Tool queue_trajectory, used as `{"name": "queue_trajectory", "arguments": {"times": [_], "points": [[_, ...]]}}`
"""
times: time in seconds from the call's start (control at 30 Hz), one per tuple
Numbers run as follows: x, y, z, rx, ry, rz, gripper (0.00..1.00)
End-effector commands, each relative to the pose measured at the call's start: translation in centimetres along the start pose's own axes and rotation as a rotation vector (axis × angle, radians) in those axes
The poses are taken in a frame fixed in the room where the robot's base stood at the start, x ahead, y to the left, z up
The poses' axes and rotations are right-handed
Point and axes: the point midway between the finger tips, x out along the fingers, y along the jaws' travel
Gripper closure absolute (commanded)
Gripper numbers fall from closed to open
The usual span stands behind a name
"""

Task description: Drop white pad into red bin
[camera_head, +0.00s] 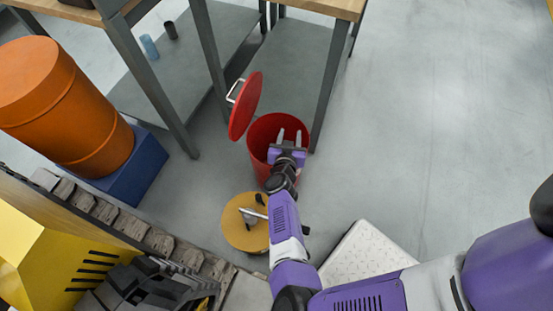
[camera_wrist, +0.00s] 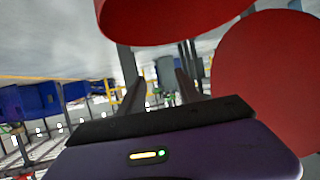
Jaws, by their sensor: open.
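The red bin (camera_head: 262,131) stands on the floor beside a table leg, its round mouth open. Its red lid (camera_head: 245,105) is tipped up at the left of the mouth. My gripper (camera_head: 290,136) is over the bin's mouth, fingers apart, with nothing seen between them. In the wrist view the two fingers (camera_wrist: 157,82) are also apart and empty, with large red surfaces above and at right. I cannot make out the white pad for certain.
A workbench with a lower shelf (camera_head: 208,45) stands behind the bin. An orange drum (camera_head: 62,105) sits on a blue base (camera_head: 140,165) at left. A yellow disc (camera_head: 238,232) lies nearer than the bin, and a yellow tracked machine (camera_head: 40,255) is lower left. Floor at right is clear.

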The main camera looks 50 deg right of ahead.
Motion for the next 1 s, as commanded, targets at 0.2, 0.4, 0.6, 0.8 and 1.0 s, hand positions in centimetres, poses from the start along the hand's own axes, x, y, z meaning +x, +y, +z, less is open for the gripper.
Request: {"name": "queue_trajectory", "arguments": {"times": [0.2,0.4,0.6,0.8,1.0], "points": [[-3.5,-0.1,-0.1,-0.001,-0.001,-0.003,0.59],[-5.3,0.0,-0.1,-0.001,0.000,-0.001,0.59],[-5.6,0.1,0.0,-0.001,0.001,0.000,0.59],[-5.5,0.0,0.0,-0.001,0.000,0.000,0.59],[-5.5,0.0,0.0,0.005,0.000,0.000,0.59]]}}
